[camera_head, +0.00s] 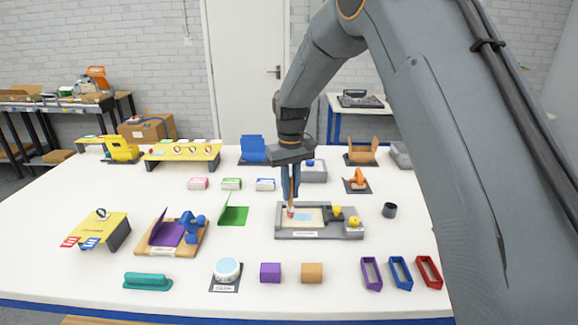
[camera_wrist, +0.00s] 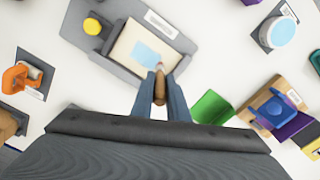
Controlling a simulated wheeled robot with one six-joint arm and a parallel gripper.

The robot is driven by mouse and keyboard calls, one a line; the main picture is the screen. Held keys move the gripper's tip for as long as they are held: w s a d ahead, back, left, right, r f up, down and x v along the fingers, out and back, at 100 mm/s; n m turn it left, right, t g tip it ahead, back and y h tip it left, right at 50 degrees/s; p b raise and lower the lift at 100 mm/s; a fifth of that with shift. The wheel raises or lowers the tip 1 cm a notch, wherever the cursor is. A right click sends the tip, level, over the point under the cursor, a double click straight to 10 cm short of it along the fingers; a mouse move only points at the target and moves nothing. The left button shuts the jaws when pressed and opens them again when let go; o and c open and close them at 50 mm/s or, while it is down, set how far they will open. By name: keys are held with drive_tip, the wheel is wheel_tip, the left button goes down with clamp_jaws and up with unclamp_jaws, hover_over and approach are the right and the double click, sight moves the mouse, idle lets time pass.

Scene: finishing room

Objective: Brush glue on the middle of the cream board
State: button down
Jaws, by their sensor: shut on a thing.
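The cream board (camera_head: 317,222) lies in a grey tray (camera_head: 298,235) at the middle of the white table. A light blue patch (camera_head: 304,217) covers the board's middle; it also shows in the wrist view (camera_wrist: 147,53). My gripper (camera_head: 291,190) points down above the board's left part and is shut on a brush. The brush (camera_wrist: 160,88) has a brown wooden handle, and its pale tip points down at the board near the blue patch. I cannot tell whether the tip touches the board. The fingers hide part of the handle.
Two yellow-topped items, one a knob (camera_head: 354,221), are at the tray's right side. A dark cup (camera_head: 389,210) stands right of the tray. A green angled piece (camera_head: 233,213) stands to its left. Purple (camera_head: 270,272) and orange (camera_head: 312,272) blocks lie in front.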

sight(291, 178)
wheel_tip(291, 178, up, 3)
drive_tip(key=shift+s+d+f+p, duration=0.1)
drive_tip(key=shift+d+p, duration=0.05)
drive_tip(key=shift+p, duration=0.3)
drive_tip(key=shift+r+p, duration=1.4)
drive_tip(key=shift+r, duration=1.15)
